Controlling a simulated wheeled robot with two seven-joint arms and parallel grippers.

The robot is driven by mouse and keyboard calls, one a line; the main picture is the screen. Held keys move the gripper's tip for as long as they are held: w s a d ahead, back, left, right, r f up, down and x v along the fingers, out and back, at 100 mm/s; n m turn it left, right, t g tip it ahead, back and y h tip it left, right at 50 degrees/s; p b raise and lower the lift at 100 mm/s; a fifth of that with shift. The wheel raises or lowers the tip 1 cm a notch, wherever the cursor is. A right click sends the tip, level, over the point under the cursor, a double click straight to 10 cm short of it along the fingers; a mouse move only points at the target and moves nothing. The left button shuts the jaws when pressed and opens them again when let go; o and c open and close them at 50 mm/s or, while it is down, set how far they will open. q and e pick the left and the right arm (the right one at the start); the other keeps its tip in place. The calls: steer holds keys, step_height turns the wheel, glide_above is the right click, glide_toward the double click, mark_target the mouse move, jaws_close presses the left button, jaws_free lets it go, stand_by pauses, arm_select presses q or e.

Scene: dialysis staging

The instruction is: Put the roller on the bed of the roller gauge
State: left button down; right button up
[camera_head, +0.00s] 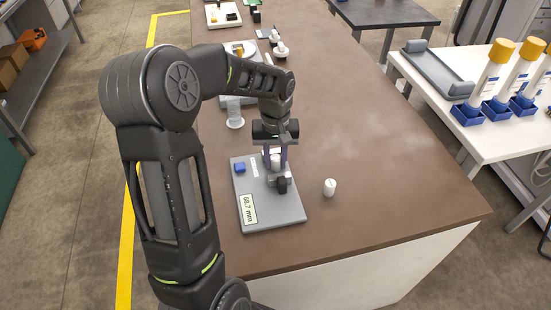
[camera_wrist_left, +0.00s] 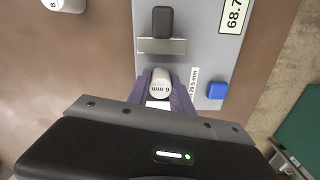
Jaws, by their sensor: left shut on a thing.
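The roller gauge (camera_head: 283,213) is a grey plate near the front edge of the brown table, with a display (camera_head: 249,208) reading 68.7 mm, a blue button (camera_head: 239,168) and a metal block with a black knob (camera_wrist_left: 162,22). My left gripper (camera_head: 277,158) points down over the gauge. Its purple fingers are shut on a white roller (camera_wrist_left: 160,83) marked "6 mm", next to the metal block. Whether this roller touches the bed is unclear. A second white roller (camera_head: 329,187) stands upright on the table, right of the gauge. My right gripper is out of view.
A white side table (camera_head: 450,128) at right holds a grey tray (camera_head: 437,70) and yellow-capped bottles in blue holders (camera_head: 497,109). The brown table's right part is clear.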

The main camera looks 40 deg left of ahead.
mark_target(276, 157)
arm_select(q)
steer(key=shift+f, duration=0.1)
steer(key=c, duration=1.1)
jaws_free()
steer(key=shift+c, duration=0.2)
step_height(276, 157, up, 12)
